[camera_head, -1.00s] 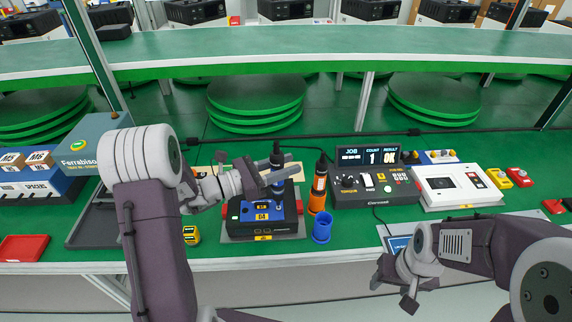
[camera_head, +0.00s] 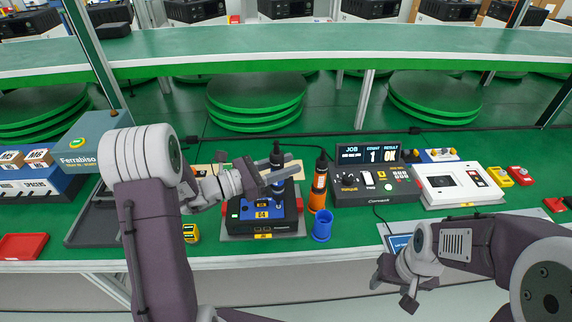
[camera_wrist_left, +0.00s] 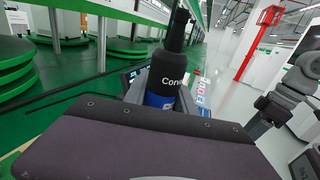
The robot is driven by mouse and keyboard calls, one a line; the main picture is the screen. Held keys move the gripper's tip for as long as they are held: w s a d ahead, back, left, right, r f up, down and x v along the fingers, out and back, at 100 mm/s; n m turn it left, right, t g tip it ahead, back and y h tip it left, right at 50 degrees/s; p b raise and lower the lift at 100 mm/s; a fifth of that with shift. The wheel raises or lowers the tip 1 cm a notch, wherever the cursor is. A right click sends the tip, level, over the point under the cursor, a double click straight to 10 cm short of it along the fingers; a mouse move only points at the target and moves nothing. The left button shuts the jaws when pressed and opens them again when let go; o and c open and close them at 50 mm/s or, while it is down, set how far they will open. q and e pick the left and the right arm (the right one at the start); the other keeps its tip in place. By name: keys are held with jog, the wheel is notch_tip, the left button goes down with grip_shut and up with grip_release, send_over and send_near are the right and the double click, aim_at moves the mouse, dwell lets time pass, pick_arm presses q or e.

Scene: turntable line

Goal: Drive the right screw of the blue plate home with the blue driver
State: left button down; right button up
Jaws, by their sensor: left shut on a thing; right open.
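My left gripper (camera_head: 268,176) is shut on the blue driver (camera_head: 276,155), a black-topped tool with a blue band. The driver stands upright over the blue plate (camera_head: 262,209), which lies on a black unit on the table. It also shows in the left wrist view (camera_wrist_left: 165,75), between the fingers. The driver is over the right part of the plate; its tip and the right screw are too small or hidden to make out. My right gripper (camera_head: 394,288) is open and empty, low in front of the table's front edge, away from the plate.
An orange driver (camera_head: 319,186) stands upright right of the unit, with a blue cup (camera_head: 321,227) in front of it. A control box (camera_head: 372,184) with a display reading JOB, 1 and OK stands further right. A yellow item (camera_head: 191,233) lies left of the unit.

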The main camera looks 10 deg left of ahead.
notch_tip(320, 180, up, 5)
jog(key=p, duration=0.5)
jog(key=shift+r, duration=0.1)
dwell(0.3)
